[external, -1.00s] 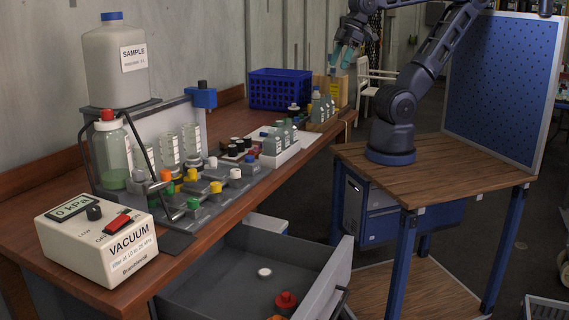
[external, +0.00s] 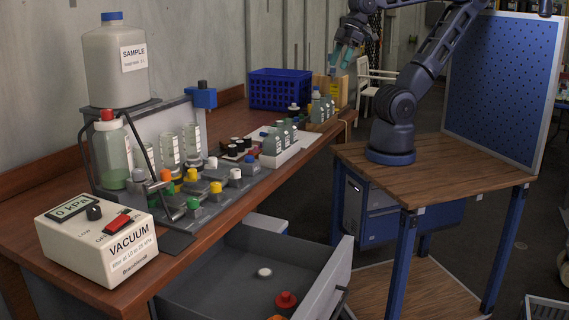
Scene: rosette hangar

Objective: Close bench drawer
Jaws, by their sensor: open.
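The bench drawer (external: 230,272) is grey and stands pulled out from under the wooden bench (external: 205,232), towards the lower middle of the view. Its front panel (external: 330,283) faces right, and a dark handle shows on its outer side. Inside lie a white cap, a red knobbed item (external: 286,301) and part of an orange item. My gripper (external: 343,60) has teal fingertips and is open and empty. It is raised over the far end of the bench, well away from the drawer.
A vacuum box (external: 100,238), a manifold with coloured knobs, a sample jug (external: 115,62), small bottles and a blue crate (external: 280,89) crowd the bench top. A wooden stand (external: 440,168) with blue legs carries my arm, right of the drawer. Some floor shows between.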

